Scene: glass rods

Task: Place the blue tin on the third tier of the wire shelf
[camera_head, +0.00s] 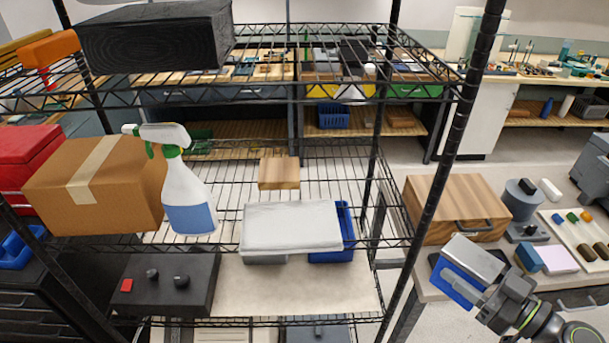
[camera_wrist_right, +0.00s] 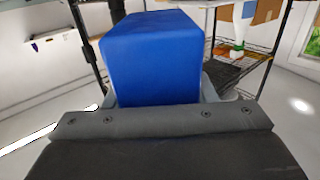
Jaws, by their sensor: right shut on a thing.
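The blue tin (camera_head: 455,288) has a grey top and is at the lower right of the head view, to the right of the shelf. My right gripper (camera_head: 478,290) is shut on it. In the right wrist view the blue tin (camera_wrist_right: 152,58) fills the middle, between the grey fingers. The wire shelf (camera_head: 400,240) is black and stands at the left and centre, with several tiers. The tin is outside the shelf, beyond its right front post. My left gripper is not in view.
A black box (camera_head: 155,37) is on top. A wooden box (camera_head: 455,207) stands on the right table.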

